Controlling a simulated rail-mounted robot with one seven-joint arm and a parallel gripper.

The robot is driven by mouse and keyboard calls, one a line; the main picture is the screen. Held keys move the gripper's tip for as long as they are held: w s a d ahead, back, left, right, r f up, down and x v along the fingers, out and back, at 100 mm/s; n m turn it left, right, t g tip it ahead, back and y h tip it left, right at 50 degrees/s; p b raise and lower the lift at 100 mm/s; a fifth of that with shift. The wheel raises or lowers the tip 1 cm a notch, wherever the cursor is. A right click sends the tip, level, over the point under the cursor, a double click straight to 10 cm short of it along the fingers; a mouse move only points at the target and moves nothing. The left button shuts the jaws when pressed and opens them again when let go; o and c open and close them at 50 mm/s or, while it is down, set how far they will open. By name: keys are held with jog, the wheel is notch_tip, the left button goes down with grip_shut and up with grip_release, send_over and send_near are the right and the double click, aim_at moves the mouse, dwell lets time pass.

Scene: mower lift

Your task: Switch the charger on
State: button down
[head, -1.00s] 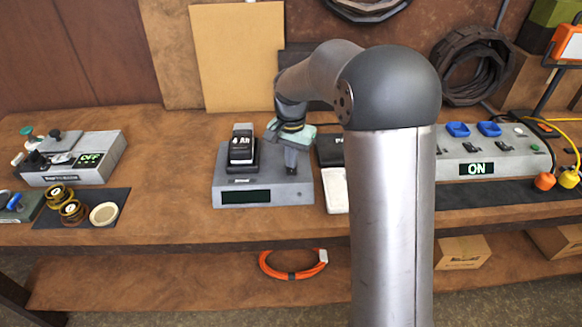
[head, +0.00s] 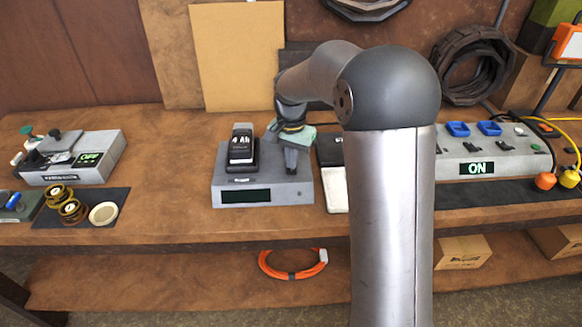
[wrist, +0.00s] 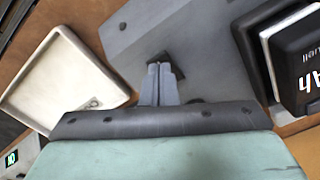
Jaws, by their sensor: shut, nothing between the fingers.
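The charger (head: 275,196) is a grey box on the workbench with a dark, blank display (head: 246,196) on its front. A black battery (head: 242,148) marked "4 Ah" sits upright in it and also shows at the right of the wrist view (wrist: 291,55). My gripper (head: 291,172) points down over the right part of the charger's top. In the wrist view its fingers (wrist: 159,68) are together and empty. A small dark part (wrist: 156,59) on the charger's top lies right at the fingertips and is partly hidden; I cannot tell whether they touch it.
A pale tray (wrist: 62,78) lies close beside the charger. A grey box (head: 505,167) showing "ON" stands at the right, and another (head: 96,174) showing "OFF" at the left. Gold discs (head: 72,209) lie on a dark mat at the left.

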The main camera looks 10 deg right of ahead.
jog(key=shift+f+b, duration=0.4)
jog(key=shift+f, duration=0.25)
jog(key=shift+r, duration=0.1)
jog(key=shift+r+p, duration=2.65)
jog(key=shift+r, duration=0.8)
jog(key=s+d+n, duration=0.1)
jog(key=s+n, duration=0.6)
jog(key=s, duration=2.3)
jog(key=shift+s+d+r+n+t, duration=0.15)
jog(key=shift+n+t, duration=0.15)
jog(key=shift+n, duration=0.1)
